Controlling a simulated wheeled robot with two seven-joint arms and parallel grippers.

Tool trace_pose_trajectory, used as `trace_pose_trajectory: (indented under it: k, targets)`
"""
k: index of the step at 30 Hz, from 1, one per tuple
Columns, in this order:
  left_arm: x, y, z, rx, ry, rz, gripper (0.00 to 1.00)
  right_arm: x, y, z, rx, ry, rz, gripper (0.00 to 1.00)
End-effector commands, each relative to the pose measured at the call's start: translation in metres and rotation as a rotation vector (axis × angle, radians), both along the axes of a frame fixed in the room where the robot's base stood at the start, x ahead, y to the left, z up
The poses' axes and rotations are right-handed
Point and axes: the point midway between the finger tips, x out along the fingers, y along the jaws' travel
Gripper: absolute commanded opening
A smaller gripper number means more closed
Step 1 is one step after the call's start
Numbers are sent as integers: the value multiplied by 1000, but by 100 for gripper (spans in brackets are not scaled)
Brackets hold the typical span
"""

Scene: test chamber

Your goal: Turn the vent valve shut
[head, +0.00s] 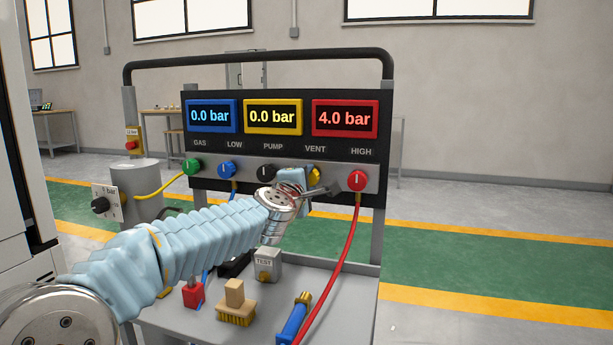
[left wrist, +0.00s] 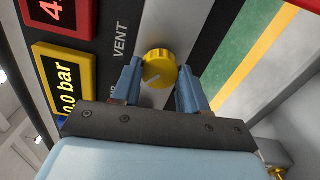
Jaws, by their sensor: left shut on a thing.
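The vent valve is a yellow knob (head: 316,174) on the panel under the VENT label, mostly hidden behind my gripper in the head view. The yellow display (head: 273,117) reads 0.0 bar, the blue one (head: 212,116) 0.0 bar and the red one (head: 346,118) 4.0 bar. My right gripper is not in view.
A red HIGH knob (head: 357,181) with a red hose (head: 343,250) is right of the gripper. A black PUMP knob (head: 266,173) is close on its left. Below, the cart shelf (head: 190,325) bears a brush (head: 235,310), a TEST block (head: 267,265) and a blue tool (head: 295,318).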

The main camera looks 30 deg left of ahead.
Motion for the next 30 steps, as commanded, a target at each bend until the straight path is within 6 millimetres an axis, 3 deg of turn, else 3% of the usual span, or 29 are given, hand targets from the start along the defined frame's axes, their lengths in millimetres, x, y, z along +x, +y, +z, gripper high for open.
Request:
trace_pose_trajectory:
  k: [18, 30]
  targets:
    - [0, -1, 0, 560, 139, -3, 13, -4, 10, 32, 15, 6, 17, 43]
    - [0, 0, -2, 812, 199, -4, 13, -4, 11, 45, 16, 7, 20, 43]
